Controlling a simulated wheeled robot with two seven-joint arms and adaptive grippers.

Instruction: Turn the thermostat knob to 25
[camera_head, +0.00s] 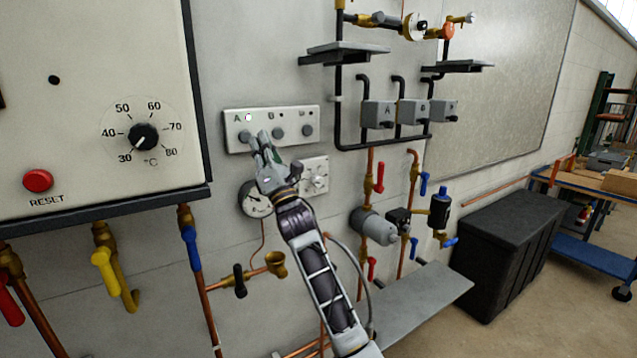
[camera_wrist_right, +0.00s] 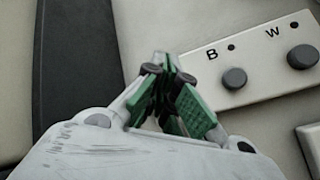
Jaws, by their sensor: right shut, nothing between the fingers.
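My right gripper (camera_head: 263,145) is shut and empty, in front of the lower left part of a white wall panel (camera_head: 292,118) with round grey buttons. The wrist view also shows its closed green-padded fingers (camera_wrist_right: 168,65), left of the button marked B (camera_wrist_right: 234,79). Contact cannot be told. A small white dial unit (camera_head: 314,176) is on the wall below the panel, just right of my wrist; its scale is too small to read. A black knob (camera_head: 144,136) on the large white cabinet has a °C scale of 30 to 80 and points near 30. My left gripper is not in view.
A round gauge (camera_head: 256,198) sits partly behind my wrist. A red RESET button (camera_head: 38,181) is on the cabinet. Pipes and coloured valves run below and to the right. A black chest (camera_head: 500,245) stands at right.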

